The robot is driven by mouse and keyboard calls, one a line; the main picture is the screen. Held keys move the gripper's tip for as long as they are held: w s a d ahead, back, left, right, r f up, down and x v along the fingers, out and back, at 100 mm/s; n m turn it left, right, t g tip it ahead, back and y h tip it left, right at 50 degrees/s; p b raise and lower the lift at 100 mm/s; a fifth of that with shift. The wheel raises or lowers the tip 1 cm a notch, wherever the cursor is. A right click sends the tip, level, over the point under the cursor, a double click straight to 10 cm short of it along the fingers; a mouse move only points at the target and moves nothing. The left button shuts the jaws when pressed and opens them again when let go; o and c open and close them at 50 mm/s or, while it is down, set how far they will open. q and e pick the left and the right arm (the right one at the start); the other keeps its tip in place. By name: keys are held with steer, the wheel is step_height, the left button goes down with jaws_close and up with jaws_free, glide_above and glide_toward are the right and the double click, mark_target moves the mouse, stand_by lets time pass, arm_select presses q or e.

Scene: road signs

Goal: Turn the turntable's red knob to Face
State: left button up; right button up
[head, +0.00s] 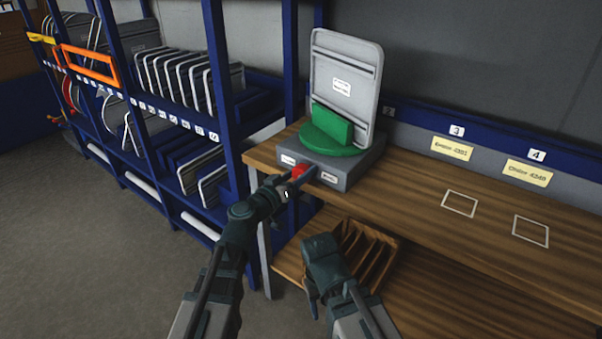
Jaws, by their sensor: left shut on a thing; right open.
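The turntable has a grey base (352,172) on the left end of the wooden bench, with a green round plate and green block (332,127) on top. A grey sign panel (345,82) stands upright on it, its back with a white label towards me. The red knob (299,171) is on the base's front face, between two small white labels whose words are too small to read. My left gripper (295,182) is shut on the red knob and partly hides it. My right gripper (318,290) is open, low in front of the bench, its fingers mostly hidden.
A wooden slotted rack (365,258) sits on the lower shelf behind my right gripper. Blue shelving (221,105) with several grey signs stands at left. The bench (420,190) is clear to the right, with two white outlined squares and yellow cards numbered 3 and 4.

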arm_select(q)
steer(key=shift+n, duration=1.1)
steer(key=o, duration=1.3)
steer(key=shift+s, duration=0.1)
